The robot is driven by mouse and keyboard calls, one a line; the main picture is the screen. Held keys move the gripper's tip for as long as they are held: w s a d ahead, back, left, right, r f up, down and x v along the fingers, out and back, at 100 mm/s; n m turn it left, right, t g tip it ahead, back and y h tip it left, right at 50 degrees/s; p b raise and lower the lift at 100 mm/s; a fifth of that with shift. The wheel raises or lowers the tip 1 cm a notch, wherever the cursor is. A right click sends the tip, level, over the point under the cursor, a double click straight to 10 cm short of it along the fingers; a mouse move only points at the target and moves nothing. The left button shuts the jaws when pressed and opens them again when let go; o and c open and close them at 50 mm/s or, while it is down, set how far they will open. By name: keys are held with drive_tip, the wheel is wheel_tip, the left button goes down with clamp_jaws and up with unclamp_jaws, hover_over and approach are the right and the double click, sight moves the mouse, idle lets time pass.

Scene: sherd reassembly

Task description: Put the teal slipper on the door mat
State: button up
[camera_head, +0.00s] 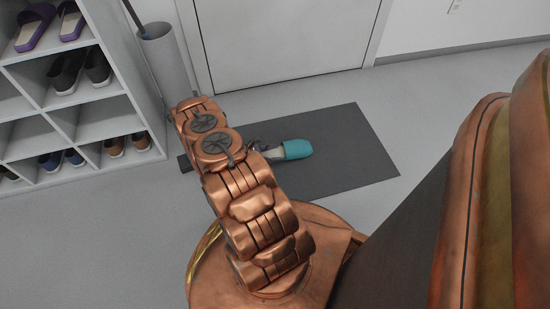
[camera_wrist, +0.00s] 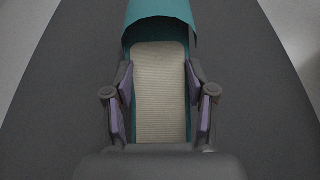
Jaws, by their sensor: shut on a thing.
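The teal slipper (camera_head: 296,149) shows in the head view over the dark grey door mat (camera_head: 345,135), its toe pointing right. My arm hides its heel end there. In the wrist view the slipper (camera_wrist: 160,88) has a teal toe cover at the top and a ribbed beige insole. My gripper (camera_wrist: 160,98) is shut on the slipper, one finger at each side of its sole. The mat (camera_wrist: 65,90) fills most of the wrist view beneath it. I cannot tell whether the slipper touches the mat or is held just above it.
A white shoe rack (camera_head: 75,105) with several shoes stands at the left. A grey bin (camera_head: 166,62) holding a dark stick stands beside it. A white door (camera_head: 285,40) is behind the mat. The floor (camera_head: 420,100) right of the mat is clear.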

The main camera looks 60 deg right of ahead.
drive_tip(key=shift+d+f, duration=0.1)
drive_tip(key=shift+d, duration=0.35)
drive_tip(key=f+b, duration=0.3)
drive_tip(key=shift+d+f, duration=0.25)
drive_tip(key=shift+f, duration=0.05)
drive_tip(key=shift+r, duration=0.1)
drive_tip(key=o, duration=1.2)
drive_tip(key=shift+w, duration=0.1)
